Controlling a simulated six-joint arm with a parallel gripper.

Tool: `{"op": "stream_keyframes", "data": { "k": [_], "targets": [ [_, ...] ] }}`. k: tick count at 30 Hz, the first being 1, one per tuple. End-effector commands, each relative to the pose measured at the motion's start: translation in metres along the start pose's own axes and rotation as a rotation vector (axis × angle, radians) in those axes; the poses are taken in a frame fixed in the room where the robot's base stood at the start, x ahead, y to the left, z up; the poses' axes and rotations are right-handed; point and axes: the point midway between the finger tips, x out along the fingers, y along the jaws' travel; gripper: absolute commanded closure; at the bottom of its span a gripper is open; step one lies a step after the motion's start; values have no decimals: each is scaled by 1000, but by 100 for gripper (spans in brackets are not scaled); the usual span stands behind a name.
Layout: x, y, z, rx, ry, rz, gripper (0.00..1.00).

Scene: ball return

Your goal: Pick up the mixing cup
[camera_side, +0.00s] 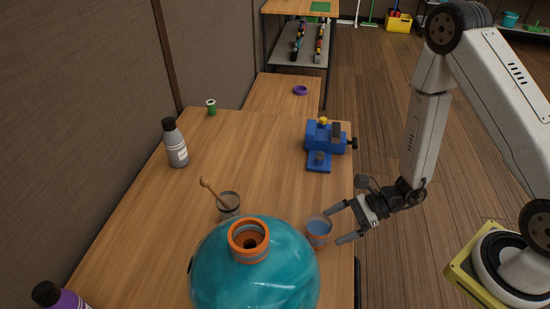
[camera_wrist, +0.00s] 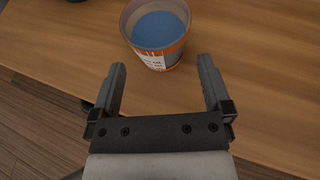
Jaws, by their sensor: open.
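The mixing cup (camera_side: 318,232) stands upright near the right edge of the wooden table, just right of the large teal ball. It has an orange rim and a blue inside or filling. In the wrist view the cup (camera_wrist: 157,38) is at the top, with a white label on its side. My gripper (camera_side: 339,226) is open beside the cup, coming from the right. In the wrist view its two fingers (camera_wrist: 162,68) point toward the cup, one to each side, with their tips short of its middle. Nothing is held between them.
The teal ball (camera_side: 255,278) with an orange collar sits close to the cup. A small pot with a wooden stick (camera_side: 229,203), a grey bottle (camera_side: 176,145), a blue vise-like device (camera_side: 325,142) and a purple bottle (camera_side: 62,298) stand around. The table middle (camera_side: 255,155) is clear.

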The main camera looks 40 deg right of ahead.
Motion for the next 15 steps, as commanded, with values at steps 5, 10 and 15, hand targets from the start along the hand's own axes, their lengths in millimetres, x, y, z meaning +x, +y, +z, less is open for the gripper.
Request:
{"op": "stream_keyframes", "data": {
  "k": [5,10,15],
  "targets": [
    [16,1,1,-1,0,4,0],
    [32,0,1,-1,0,4,0],
    [43,0,1,0,0,2,0]
  ]
}}
